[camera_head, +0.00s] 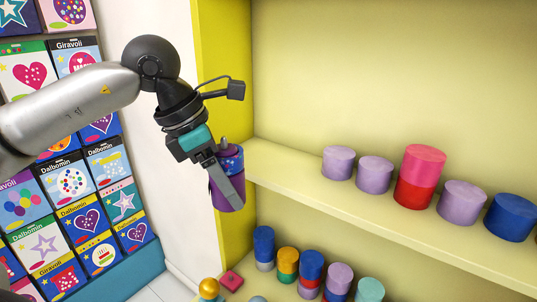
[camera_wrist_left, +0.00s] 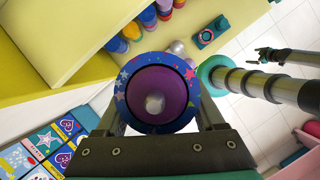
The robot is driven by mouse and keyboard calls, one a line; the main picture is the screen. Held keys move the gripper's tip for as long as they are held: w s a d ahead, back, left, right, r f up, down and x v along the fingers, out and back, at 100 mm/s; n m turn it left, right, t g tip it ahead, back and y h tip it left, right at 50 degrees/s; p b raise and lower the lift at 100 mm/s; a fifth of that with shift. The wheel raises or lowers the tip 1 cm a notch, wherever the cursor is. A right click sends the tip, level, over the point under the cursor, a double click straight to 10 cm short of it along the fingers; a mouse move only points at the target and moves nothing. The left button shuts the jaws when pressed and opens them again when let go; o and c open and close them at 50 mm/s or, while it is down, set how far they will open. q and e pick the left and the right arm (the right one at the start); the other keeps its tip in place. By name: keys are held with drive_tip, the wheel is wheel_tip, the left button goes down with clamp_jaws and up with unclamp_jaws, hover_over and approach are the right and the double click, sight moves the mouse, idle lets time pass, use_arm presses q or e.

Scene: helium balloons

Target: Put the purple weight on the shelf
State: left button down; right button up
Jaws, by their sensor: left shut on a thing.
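The purple weight (camera_head: 217,198) is a cylinder with a blue, star-patterned end. My left gripper (camera_head: 234,190) is shut on it and holds it in the air, roughly upright, near the left end of the shelf (camera_head: 285,170). In the left wrist view the weight (camera_wrist_left: 157,92) shows end-on between the two fingers, with a blue starred rim and a purple hollow inside. The shelf is pale yellow. My right gripper (camera_wrist_left: 268,55) is small in the left wrist view, off to the right; its finger gap is too small to judge.
Lilac weights (camera_head: 338,162), a pink-and-red stack (camera_head: 420,178) and a blue weight (camera_head: 511,218) stand on the shelf. Its left end is bare. More coloured stacks (camera_head: 287,262) stand on a lower level. A yellow side panel (camera_head: 232,70) edges the shelf at left.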

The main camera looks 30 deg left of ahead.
use_arm(q)
drive_tip(key=s+a+r+n+t+y+p, duration=0.1)
drive_tip(key=s+a+r+n+y, duration=0.15)
drive_tip(key=a+r+n, duration=0.5)
drive_tip(key=shift+n+y, duration=0.45)
drive_tip(key=shift+n, duration=0.4)
drive_tip(key=w+d+p, duration=0.1)
drive_tip(key=w+p, duration=0.1)
drive_tip(key=w, duration=0.4)
drive_tip(key=w+d+f+p, duration=0.1)
drive_tip(key=w+p, duration=0.2)
drive_tip(key=w, duration=0.4)
drive_tip(key=w+d+f+p, duration=0.1)
drive_tip(key=w+d+p, duration=0.1)
drive_tip(key=w, duration=0.5)
drive_tip(key=shift+w+f+p, duration=0.25)
drive_tip(key=shift+p, duration=0.2)
drive_tip(key=shift+f+p, duration=0.5)
drive_tip(key=shift+f, duration=1.85)
drive_tip(key=shift+w+f, duration=0.1)
drive_tip(key=shift+f, duration=0.05)
drive_tip(key=shift+d+f, duration=0.1)
drive_tip(key=shift+f, duration=0.05)
